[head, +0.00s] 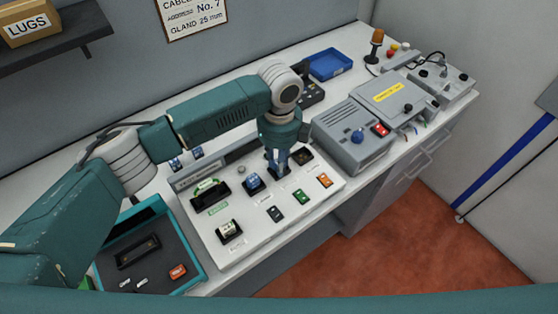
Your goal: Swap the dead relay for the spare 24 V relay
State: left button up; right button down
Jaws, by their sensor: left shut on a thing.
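My left gripper (277,168) points down over the right part of a white panel (268,226). It is shut on a small bluish thing, probably a relay, mostly hidden by the fingers. I cannot tell whether that thing is seated in a socket or just above it. A blue relay (253,181) stands on the panel just left of the gripper. A dark, empty-looking socket (302,156) lies to its right. Two small blue relays (197,152) (175,164) stand behind the panel, partly behind my arm. Which relay is dead or spare cannot be read. My right gripper is out of view.
A teal-edged tray (196,262) with a dark part and an orange piece is at the front left. Grey boxes (352,137) stand right of the panel. A blue bin (330,64) and an orange beacon (376,42) stand at the back. Bare bench shows behind the panel.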

pick_arm(q)
jog(key=shift+s+f, duration=0.15)
jog(key=shift+f, duration=0.1)
jog(key=o, duration=1.1)
jog(key=shift+c, duration=0.2)
jog(key=shift+o, duration=0.4)
jog(key=o, duration=0.4)
jog(key=shift+o, duration=0.2)
jog(key=shift+r, duration=0.1)
jog(key=shift+r+p, duration=3.55)
jog(key=shift+d+f, duration=0.1)
